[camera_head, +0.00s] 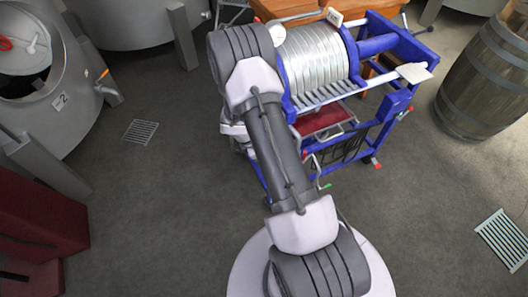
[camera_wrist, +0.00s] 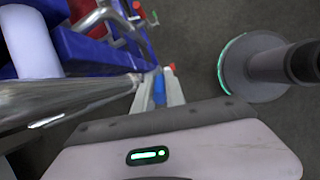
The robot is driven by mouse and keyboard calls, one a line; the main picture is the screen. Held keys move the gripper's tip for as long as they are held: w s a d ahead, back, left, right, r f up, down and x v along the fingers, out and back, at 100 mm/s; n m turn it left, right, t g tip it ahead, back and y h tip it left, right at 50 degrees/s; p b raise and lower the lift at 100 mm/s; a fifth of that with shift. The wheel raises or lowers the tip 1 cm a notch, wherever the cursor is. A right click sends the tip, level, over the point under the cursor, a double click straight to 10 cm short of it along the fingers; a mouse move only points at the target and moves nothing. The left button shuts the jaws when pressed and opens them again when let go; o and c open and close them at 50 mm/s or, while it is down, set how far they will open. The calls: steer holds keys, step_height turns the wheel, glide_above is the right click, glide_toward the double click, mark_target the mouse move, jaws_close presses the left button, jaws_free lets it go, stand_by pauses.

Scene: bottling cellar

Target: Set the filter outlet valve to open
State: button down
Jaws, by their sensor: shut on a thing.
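The plate filter (camera_head: 315,65) stands at the upper middle of the head view, with a blue frame and a stack of pale plates. In the wrist view my gripper (camera_wrist: 159,80) is shut on a small blue handle (camera_wrist: 159,90) close to the blue frame (camera_wrist: 85,47). Its link to a valve body is hidden, so I cannot tell which valve it belongs to or its setting. In the head view my arm hides the gripper and the handle.
A steel tank (camera_head: 55,85) stands at the left and a wooden barrel (camera_head: 485,80) at the right. A dark red box (camera_head: 40,225) is at the lower left. Floor drains (camera_head: 140,131) lie at both sides. Grey floor (camera_head: 165,200) is clear left of my arm.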

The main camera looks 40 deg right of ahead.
steer(key=shift+d, duration=0.1)
stand_by(0.5)
steer(key=c, duration=1.4)
jaws_free()
steer(key=p+v, duration=0.1)
steer(key=v, duration=0.4)
steer(key=p+v, duration=0.2)
steer(key=v, duration=0.4)
steer(key=p+v, duration=0.2)
steer(key=v, duration=0.4)
steer(key=shift+d+r, duration=0.15)
steer(key=shift+r, duration=0.15)
